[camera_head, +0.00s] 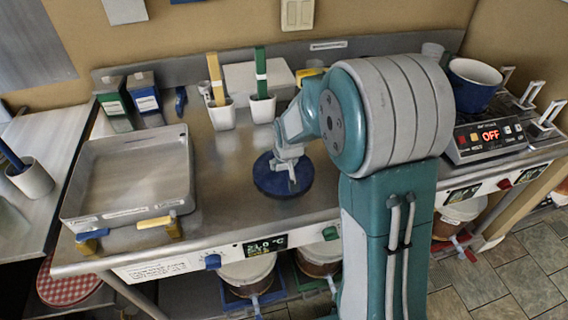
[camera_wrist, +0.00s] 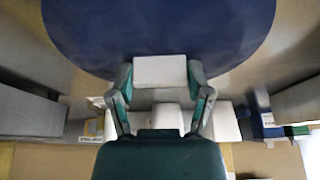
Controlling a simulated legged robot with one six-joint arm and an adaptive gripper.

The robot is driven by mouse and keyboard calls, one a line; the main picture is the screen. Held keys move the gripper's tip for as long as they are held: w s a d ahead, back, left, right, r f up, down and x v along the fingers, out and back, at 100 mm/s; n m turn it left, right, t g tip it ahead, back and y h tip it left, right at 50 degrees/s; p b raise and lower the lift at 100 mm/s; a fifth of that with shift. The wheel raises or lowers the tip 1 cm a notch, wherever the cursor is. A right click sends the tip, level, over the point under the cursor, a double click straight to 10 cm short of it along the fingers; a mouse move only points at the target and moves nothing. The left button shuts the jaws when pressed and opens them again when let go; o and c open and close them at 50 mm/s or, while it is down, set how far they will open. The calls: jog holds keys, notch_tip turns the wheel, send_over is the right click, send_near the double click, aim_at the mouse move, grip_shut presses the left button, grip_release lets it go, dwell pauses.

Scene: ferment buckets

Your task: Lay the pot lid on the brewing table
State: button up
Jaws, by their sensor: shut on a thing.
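The pot lid (camera_head: 265,180) is a round dark blue disc, level over the middle of the steel brewing table (camera_head: 228,215). In the wrist view the lid (camera_wrist: 160,28) fills the top of the picture. My gripper (camera_head: 292,180) is over the lid and shut on its pale block-like handle; the fingers press its two sides in the wrist view (camera_wrist: 160,78). I cannot tell whether the lid touches the table or hangs just above it. The blue pot (camera_head: 473,84) stands on the burner unit at the right, open at the top.
A shallow metal tray (camera_head: 130,180) covers the table's left part. White cups (camera_head: 221,114) with yellow and green sticks stand behind the lid. Green and blue boxes (camera_head: 146,98) stand at the back left. The burner unit (camera_head: 485,137) is at the right. Bare steel lies between tray and lid.

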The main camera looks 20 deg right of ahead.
jog(key=shift+f, duration=0.2)
jog(key=o, duration=1.2)
jog(key=shift+r, duration=0.5)
jog(key=v, duration=1.2)
jog(key=s+r, duration=0.3)
jog(key=s, duration=0.8)
jog(key=s+r+t, duration=0.1)
jog(key=s+r, duration=0.3)
jog(key=s, duration=0.7)
jog(key=shift+s, duration=0.15)
